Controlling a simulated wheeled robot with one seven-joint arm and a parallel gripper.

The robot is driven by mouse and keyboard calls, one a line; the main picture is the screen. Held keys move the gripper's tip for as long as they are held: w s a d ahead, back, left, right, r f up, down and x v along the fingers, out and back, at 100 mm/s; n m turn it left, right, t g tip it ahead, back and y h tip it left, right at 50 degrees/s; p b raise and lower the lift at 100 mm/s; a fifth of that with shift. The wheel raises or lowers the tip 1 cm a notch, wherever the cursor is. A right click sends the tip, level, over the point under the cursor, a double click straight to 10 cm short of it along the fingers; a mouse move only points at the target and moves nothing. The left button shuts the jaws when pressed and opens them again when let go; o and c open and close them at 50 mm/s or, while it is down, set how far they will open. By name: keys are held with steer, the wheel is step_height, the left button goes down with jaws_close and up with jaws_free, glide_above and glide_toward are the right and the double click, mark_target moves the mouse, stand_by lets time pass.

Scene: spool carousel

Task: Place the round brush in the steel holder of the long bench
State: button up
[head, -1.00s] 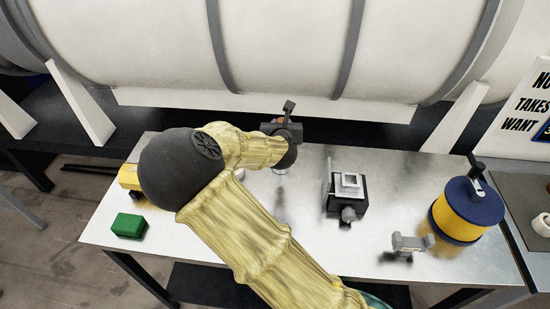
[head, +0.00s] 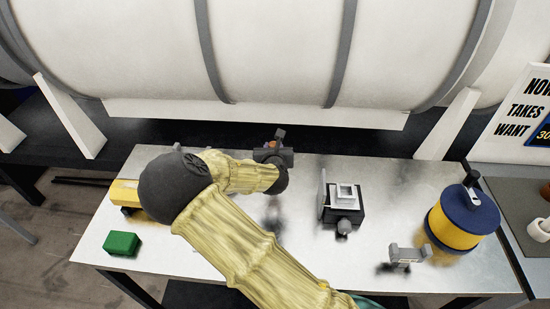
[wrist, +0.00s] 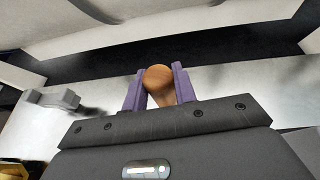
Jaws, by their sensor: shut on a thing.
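My gripper (wrist: 158,88) is shut on the round brush (wrist: 158,76), whose rounded wooden end shows between the purple fingers in the wrist view. Its bristles are hidden. In the head view my gripper (head: 272,148) is over the back edge of the long bench (head: 300,235), with a bit of brown wood showing. A grey forked holder (wrist: 48,98) stands left of my gripper in the wrist view, apart from the brush. In the head view a similar grey bracket (head: 406,256) stands at the front right of the bench. I cannot tell which is the steel holder.
A black-and-white vise-like device (head: 343,205) stands mid-bench. A yellow drum with a blue lid (head: 463,222) is at the right. A green block (head: 121,243) and a yellow block (head: 125,194) are at the left. A large white cylinder (head: 280,50) lies behind.

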steer(key=shift+w+d+f, duration=0.1)
steer(key=shift+d, duration=0.05)
steer(key=f, duration=0.3)
steer(key=shift+w+d+p, duration=0.15)
steer(key=shift+d+p, duration=0.15)
steer(key=shift+d, duration=0.05)
steer(key=shift+a+f, duration=0.1)
steer(key=shift+f, duration=0.25)
steer(key=shift+s+a, duration=0.25)
steer(key=shift+a, duration=0.15)
steer(key=shift+f, duration=0.3)
steer(key=o, duration=1)
steer(key=shift+d+r, duration=0.1)
steer(key=shift+d, duration=0.05)
steer(key=shift+c, duration=0.2)
steer(key=shift+w+d, duration=0.1)
